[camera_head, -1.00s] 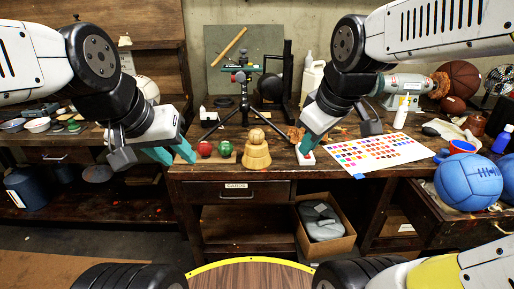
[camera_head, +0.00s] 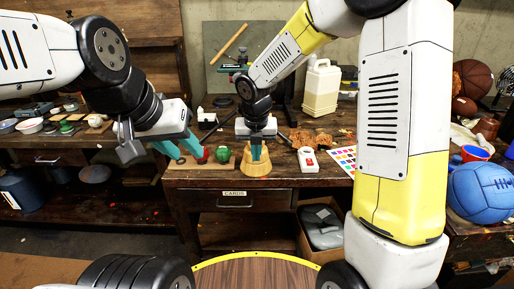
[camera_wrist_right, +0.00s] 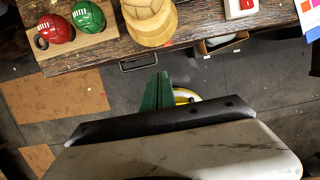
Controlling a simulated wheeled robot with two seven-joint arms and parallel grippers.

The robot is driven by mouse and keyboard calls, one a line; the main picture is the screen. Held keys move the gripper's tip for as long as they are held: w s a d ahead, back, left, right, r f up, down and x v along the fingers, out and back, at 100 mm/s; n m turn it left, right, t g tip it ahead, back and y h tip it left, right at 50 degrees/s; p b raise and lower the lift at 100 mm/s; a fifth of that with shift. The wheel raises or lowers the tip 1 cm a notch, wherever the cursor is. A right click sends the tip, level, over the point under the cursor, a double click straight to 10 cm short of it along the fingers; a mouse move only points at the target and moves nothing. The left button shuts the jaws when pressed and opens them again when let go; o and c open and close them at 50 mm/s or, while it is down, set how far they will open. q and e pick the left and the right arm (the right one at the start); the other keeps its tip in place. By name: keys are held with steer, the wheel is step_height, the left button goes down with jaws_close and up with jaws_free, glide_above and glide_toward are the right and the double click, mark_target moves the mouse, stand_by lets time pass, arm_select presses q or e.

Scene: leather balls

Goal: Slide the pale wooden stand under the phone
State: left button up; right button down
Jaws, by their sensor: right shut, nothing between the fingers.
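The pale wooden stand (camera_head: 257,170) is a round, stepped piece at the front edge of the bench; it also shows in the right wrist view (camera_wrist_right: 153,32). A white device with a red patch, perhaps the phone (camera_head: 307,159), lies to its right, apart from it; part of it shows in the right wrist view (camera_wrist_right: 240,6). My right gripper (camera_head: 257,158) is shut and empty. In the head view it overlaps the stand's top; whether they touch is unclear. My left gripper (camera_head: 189,158) is open, with its fingers close to the red ball.
A red ball (camera_wrist_right: 54,29) and a green ball (camera_wrist_right: 88,17) sit on a thin wooden board (camera_head: 182,166) left of the stand. A colour chart (camera_head: 343,158) lies to the right, partly behind my right arm. A cream jug (camera_head: 321,87) stands at the back.

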mark_target(256, 165)
steer(key=w+f, duration=0.1)
steer(key=f, duration=0.1)
steer(key=w+f, duration=0.2)
steer(key=f, duration=0.1)
steer(key=w+f, duration=0.1)
steer(key=f, duration=0.2)
steer(key=shift+w+f, duration=0.15)
steer(key=shift+w, duration=0.85)
steer(key=shift+w, duration=0.1)
